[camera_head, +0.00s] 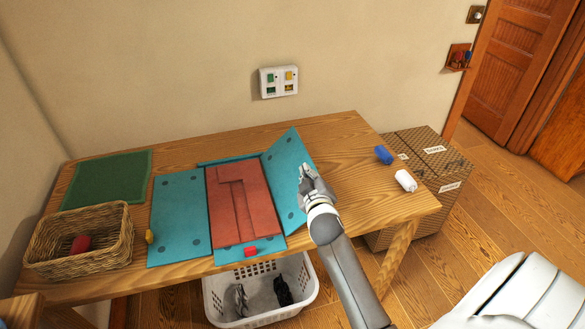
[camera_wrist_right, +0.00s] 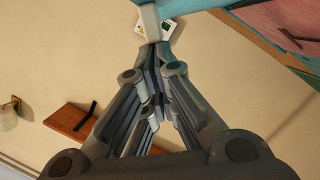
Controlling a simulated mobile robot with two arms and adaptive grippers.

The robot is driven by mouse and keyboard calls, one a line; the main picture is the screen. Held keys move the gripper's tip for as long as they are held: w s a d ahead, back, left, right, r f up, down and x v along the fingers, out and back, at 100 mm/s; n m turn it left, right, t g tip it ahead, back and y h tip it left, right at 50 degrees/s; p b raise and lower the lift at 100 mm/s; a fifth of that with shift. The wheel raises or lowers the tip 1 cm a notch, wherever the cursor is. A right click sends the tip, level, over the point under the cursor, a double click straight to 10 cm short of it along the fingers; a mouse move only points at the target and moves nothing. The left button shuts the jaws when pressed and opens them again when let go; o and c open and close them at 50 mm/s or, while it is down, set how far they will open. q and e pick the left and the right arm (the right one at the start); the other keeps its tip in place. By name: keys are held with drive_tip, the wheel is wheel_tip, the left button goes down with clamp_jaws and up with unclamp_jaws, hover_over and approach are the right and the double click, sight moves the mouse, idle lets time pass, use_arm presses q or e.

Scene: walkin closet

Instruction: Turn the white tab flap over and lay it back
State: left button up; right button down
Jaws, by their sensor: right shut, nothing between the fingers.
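A teal folder with dark dots lies on the wooden table, with a red-brown panel (camera_head: 243,205) in its middle. Its right flap (camera_head: 287,172) stands tilted up beside the panel; I take it for the white tab flap, but its tab is not clear. My right gripper (camera_head: 307,172) is shut and empty at this flap's right edge. In the right wrist view the gripper (camera_wrist_right: 150,40) has a pale piece at its tips; whether it is the tab I cannot tell. The teal flap (camera_wrist_right: 205,5) is close beyond. My left gripper is out of view.
The left flap (camera_head: 178,215) lies flat with a yellow tab (camera_head: 149,237); a red tab (camera_head: 250,251) is on the near flap. A wicker basket (camera_head: 115,240) and green mat (camera_head: 105,178) are left.

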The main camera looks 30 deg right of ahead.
drive_tip(key=d+f+m, duration=0.1)
drive_tip(key=s+d+f+m, duration=0.1)
drive_tip(key=d, duration=0.1)
drive_tip(key=d+f+y, duration=0.1)
drive_tip(key=f, duration=0.1)
drive_tip(key=shift+s+d+m, duration=0.25)
drive_tip(key=shift+d+m, duration=0.05)
drive_tip(key=shift+m, duration=0.1)
drive_tip(key=d+f+m, duration=0.1)
drive_tip(key=d+f, duration=0.1)
drive_tip(key=f, duration=0.1)
drive_tip(key=f+m+y, duration=0.1)
drive_tip(key=shift+s+d+f+m+b, duration=0.3)
drive_tip(key=shift+s+d+f+b, duration=0.05)
drive_tip(key=shift+s+d, duration=0.05)
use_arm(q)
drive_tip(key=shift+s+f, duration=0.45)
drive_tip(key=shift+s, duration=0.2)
use_arm(e)
drive_tip(key=shift+s+d+f, duration=0.1)
drive_tip(key=shift+d+f, duration=0.2)
drive_tip(key=shift+f, duration=0.45)
